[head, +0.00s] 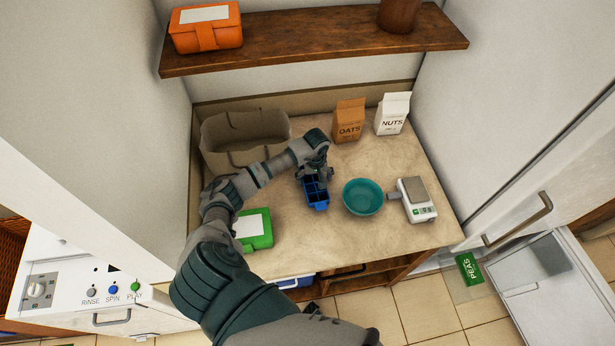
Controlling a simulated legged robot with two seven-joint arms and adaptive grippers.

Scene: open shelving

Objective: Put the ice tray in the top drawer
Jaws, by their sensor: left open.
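The blue ice tray (317,200) lies on the beige counter, left of the teal bowl, with its compartments facing up. My left gripper (315,172) is open over the far end of the tray and hides part of it. I cannot tell whether its fingers touch the tray. Below the counter's front edge is brown wooden cabinetry (399,267) with a dark handle; I cannot tell clearly which part is the top drawer or how far it is open. My right gripper is not in view.
A teal bowl (363,197) and a white scale (417,200) stand right of the tray. A green box (255,230) and grey fabric basket (225,150) are left. Oats (348,121) and nuts (391,114) cartons stand behind. A shelf (330,35) overhangs the back.

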